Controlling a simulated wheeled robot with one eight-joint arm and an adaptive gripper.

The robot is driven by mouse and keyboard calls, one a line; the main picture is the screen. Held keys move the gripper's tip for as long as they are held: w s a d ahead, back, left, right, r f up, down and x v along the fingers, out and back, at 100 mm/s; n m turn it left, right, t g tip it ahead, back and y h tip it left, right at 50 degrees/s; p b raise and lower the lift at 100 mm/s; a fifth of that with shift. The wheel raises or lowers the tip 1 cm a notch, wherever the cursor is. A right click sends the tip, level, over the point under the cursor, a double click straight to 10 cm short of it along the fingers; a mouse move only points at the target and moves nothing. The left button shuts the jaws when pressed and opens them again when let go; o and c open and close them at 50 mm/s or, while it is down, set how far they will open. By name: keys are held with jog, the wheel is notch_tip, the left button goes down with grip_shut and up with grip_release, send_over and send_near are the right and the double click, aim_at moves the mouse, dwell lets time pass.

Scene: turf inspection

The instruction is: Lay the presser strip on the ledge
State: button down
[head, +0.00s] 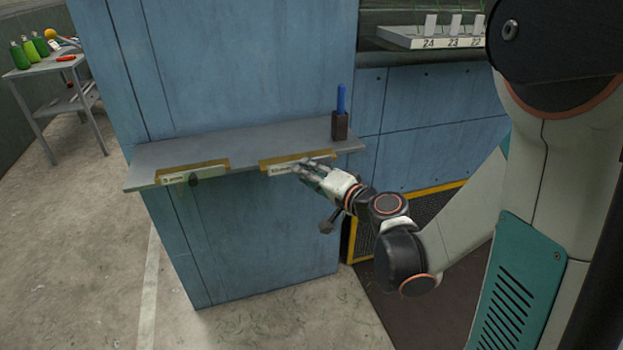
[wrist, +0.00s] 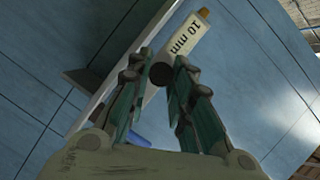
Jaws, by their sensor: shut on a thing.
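The grey ledge (head: 240,142) runs along the front of a blue cabinet. A pale strip (head: 283,168) marked 10 mm is at its front edge on the right, inside a yellow-brown bracket or outline; its label also shows in the wrist view (wrist: 184,38). My gripper (head: 303,168) is at this strip's right part. In the wrist view my gripper's fingers (wrist: 161,76) are closed about a dark round knob in front of the strip. The fingers hide part of the strip, and I cannot tell whether it rests on the ledge. A second strip (head: 178,176) with a dark knob is at the left.
A dark block (head: 340,126) with a blue-handled tool (head: 341,98) stands at the ledge's right end. A numbered white tray (head: 440,42) is at the back right. A side table (head: 45,66) with bottles stands far left. The ledge's middle is clear.

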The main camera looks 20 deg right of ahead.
aim_at(298, 157)
jog(key=shift+w+b, duration=0.3)
jog(key=shift+w, duration=3.85)
jog(key=shift+w+f+b, duration=0.4)
jog(key=shift+w+f, duration=0.05)
jog(key=shift+w, duration=0.05)
jog(key=shift+f+b, duration=0.85)
jog(key=shift+f, duration=0.15)
jog(key=shift+w+f, duration=0.1)
jog(key=shift+f, duration=0.15)
jog(key=c, duration=1.3)
grip_release()
jog(key=shift+c, duration=0.2)
